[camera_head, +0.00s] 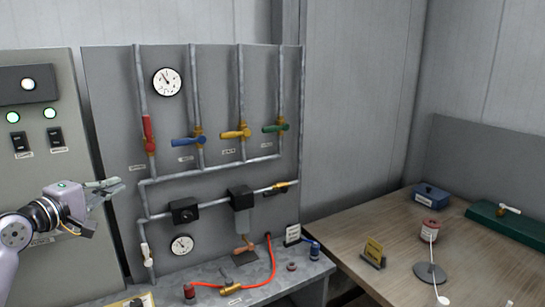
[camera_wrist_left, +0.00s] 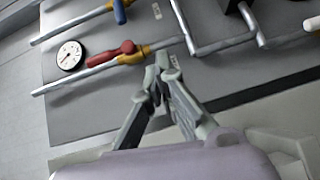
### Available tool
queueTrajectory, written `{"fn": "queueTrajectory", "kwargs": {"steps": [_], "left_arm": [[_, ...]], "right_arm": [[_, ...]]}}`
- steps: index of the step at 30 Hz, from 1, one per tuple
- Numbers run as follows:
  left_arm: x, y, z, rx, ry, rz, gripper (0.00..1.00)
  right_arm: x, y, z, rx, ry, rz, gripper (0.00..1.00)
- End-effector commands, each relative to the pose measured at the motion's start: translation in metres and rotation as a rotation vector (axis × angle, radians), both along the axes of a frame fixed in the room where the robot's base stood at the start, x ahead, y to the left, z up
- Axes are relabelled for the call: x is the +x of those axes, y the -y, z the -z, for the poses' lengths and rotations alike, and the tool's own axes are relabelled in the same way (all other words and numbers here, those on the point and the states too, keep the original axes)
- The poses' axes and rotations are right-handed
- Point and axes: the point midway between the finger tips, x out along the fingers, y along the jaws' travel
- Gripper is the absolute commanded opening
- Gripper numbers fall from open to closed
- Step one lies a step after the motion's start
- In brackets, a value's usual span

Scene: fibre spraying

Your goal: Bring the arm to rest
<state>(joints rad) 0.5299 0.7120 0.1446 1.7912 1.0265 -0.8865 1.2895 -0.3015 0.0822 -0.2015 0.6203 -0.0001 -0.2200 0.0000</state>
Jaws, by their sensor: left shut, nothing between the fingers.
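My left gripper (camera_head: 110,187) comes in from the left in the head view, in front of the gap between the grey switch panel (camera_head: 30,190) and the pipe panel (camera_head: 215,85). Its fingers are shut and empty. In the left wrist view the fingertips (camera_wrist_left: 161,66) meet in front of the pipe panel, below the red valve handle (camera_wrist_left: 112,52). That red handle also shows in the head view (camera_head: 149,133), up and to the right of the gripper. The gripper looks apart from the pipes. My right gripper is in neither view.
Blue (camera_head: 186,141), yellow (camera_head: 235,134) and green (camera_head: 276,128) valve handles stick out from the panel. A bench below carries an orange hose (camera_head: 272,262) and small fittings. A wooden table (camera_head: 390,240) on the right holds a blue box (camera_head: 431,196) and a red spool (camera_head: 430,230).

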Motion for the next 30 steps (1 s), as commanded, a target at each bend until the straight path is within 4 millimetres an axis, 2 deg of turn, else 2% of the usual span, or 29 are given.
{"fn": "queueTrajectory", "kwargs": {"steps": [1, 5, 6, 8, 9, 11, 12, 14, 15, 18, 21, 25, 30], "left_arm": [[-0.004, 0.019, 0.042, 0.086, -0.057, 0.023, 0.00], [-0.025, 0.058, 0.132, 0.324, -0.173, 0.087, 0.00], [-0.035, 0.069, 0.159, 0.397, -0.208, 0.111, 0.00], [-0.054, 0.087, 0.198, 0.506, -0.259, 0.156, 0.00], [-0.068, 0.097, 0.223, 0.578, -0.291, 0.187, 0.00], [-0.093, 0.113, 0.259, 0.686, -0.338, 0.243, 0.00], [-0.112, 0.123, 0.281, 0.756, -0.369, 0.284, 0.00], [-0.143, 0.137, 0.312, 0.861, -0.413, 0.348, 0.00], [-0.165, 0.146, 0.330, 0.928, -0.441, 0.394, 0.00], [-0.217, 0.161, 0.363, 1.071, -0.501, 0.503, 0.00], [-0.260, 0.171, 0.383, 1.176, -0.547, 0.594, 0.00], [-0.306, 0.178, 0.397, 1.272, -0.595, 0.694, 0.00], [-0.356, 0.183, 0.404, 1.361, -0.650, 0.809, 0.00]], "right_arm": [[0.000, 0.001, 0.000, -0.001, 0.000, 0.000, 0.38], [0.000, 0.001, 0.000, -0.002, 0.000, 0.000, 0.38], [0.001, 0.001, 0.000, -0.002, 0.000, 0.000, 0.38], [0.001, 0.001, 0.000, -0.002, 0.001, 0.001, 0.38], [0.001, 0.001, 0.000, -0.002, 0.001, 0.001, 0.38], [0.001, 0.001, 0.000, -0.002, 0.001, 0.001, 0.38], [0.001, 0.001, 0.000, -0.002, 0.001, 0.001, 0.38], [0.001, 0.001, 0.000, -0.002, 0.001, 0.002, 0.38], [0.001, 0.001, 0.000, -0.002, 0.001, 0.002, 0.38], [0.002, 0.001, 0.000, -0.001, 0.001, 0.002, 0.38], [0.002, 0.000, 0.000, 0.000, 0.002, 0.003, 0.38], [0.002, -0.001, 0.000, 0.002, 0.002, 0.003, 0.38], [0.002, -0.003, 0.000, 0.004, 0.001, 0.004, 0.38]]}}
